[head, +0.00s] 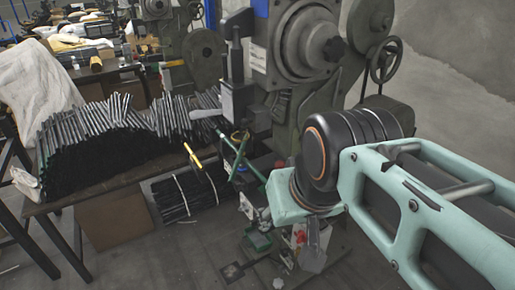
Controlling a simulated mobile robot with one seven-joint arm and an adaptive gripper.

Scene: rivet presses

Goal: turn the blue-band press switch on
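A large grey-green press (287,70) stands at top centre, with a round flywheel housing and a handwheel at its right. A blue strip (261,9) shows at its upper left edge. I cannot make out its switch for certain; a small red and white part (299,236) shows low on the machine, partly behind my arm. My teal arm comes in from the right and covers the press's lower right side. My gripper (313,258) shows as a small grey shape below the wrist, in front of the press's lower part. Its fingers are not clear, and I see nothing held.
A second press (190,45) stands behind. Bare floor shows at bottom left.

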